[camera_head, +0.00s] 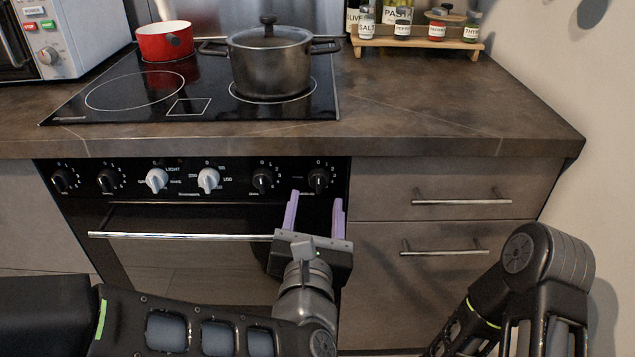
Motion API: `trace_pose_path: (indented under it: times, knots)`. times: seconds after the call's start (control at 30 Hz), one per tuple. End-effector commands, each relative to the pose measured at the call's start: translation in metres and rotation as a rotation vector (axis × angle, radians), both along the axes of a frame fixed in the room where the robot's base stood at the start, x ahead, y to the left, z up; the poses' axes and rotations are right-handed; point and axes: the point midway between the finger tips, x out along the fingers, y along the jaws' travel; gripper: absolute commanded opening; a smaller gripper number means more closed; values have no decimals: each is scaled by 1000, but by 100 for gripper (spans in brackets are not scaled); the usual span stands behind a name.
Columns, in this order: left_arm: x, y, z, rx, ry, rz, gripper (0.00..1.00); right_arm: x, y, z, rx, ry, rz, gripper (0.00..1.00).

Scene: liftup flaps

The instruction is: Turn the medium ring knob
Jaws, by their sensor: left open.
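The oven's control panel (185,190) carries a row of knobs. Two black knobs are at the left, the outer left knob (65,180) and the inner left knob (108,180). Two white knobs (156,180) (208,180) are in the middle. Two more black knobs are at the right, the inner right knob (262,180) and the far right knob (318,180). I cannot tell which is the medium ring knob. My left gripper (315,200) is open and empty, its purple fingers pointing up at the panel, tips just below and either side of the far right knob. My right gripper is out of view.
The oven handle (180,236) runs below the knobs, partly behind my left gripper. Drawers with bar handles (462,201) are at right. On the hob (200,100) stand a dark lidded pot (270,65) and a red pan (160,45). A spice rack (415,44) is behind.

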Motion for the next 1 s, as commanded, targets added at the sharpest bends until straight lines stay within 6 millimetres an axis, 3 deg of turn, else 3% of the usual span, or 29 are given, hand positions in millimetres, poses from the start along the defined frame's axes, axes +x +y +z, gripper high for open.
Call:
trace_pose_path:
  times: [0.3, 0.67, 1.0]
  knots:
    - [46, -3, 0, -3, 1, 1, 55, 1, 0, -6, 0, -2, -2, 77]
    - [52, -3, 0, -1, 0, 0, 55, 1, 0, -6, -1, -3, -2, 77]
    - [52, -3, 0, -1, 0, 0, 27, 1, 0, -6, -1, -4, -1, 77]
